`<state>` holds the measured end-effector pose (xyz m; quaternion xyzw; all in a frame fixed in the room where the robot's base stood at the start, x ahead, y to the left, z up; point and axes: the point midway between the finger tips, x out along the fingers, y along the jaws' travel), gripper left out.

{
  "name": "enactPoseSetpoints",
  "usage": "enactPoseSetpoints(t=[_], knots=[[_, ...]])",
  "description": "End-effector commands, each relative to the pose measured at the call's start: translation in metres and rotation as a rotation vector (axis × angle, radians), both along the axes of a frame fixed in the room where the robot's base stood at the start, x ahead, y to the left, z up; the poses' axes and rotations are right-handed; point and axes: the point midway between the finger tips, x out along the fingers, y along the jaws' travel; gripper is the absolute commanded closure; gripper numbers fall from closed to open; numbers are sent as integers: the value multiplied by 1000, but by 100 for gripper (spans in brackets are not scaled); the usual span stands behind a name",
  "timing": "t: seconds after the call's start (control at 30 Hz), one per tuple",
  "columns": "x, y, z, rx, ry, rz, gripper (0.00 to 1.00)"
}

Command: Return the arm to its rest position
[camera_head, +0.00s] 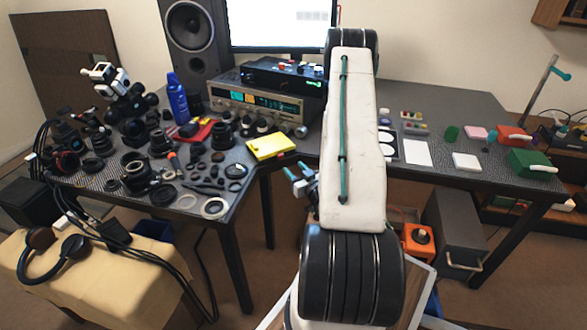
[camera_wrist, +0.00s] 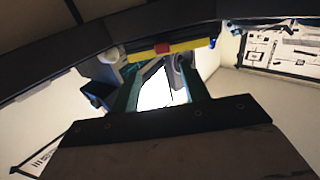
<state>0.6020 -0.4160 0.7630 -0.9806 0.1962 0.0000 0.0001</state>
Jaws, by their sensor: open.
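My arm (camera_head: 350,135) stands in the middle of the head view, a white link between two black ribbed joints, in front of the desks. My gripper (camera_wrist: 163,88) shows in the wrist view as two teal fingers spread apart, with a bright white patch and no held object between them. In the head view, a small blue and grey part (camera_head: 301,186) sticks out at the left of the arm; most of the gripper is hidden there.
A monitor (camera_head: 280,25) stands behind. Headphones (camera_head: 60,250) lie on a beige surface. Several coloured items lie on the right desk (camera_head: 440,185).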

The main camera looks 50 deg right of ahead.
Motion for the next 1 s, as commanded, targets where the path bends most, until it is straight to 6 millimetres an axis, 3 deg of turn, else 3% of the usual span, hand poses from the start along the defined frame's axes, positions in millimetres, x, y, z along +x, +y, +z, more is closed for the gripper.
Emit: enactPoseSetpoints(t=[0.43,0.57,0.67,0.73,0.8,0.9,1.0], knots=[[0,0,0,1,0,0,55],[0,1,-13,29,56,5,55],[-5,3,-44,96,195,-1,55],[-16,9,-75,173,341,-11,55],[-29,10,-93,241,489,-30,55],[-42,15,-100,314,687,-45,55],[-51,23,-89,373,868,-60,55]])
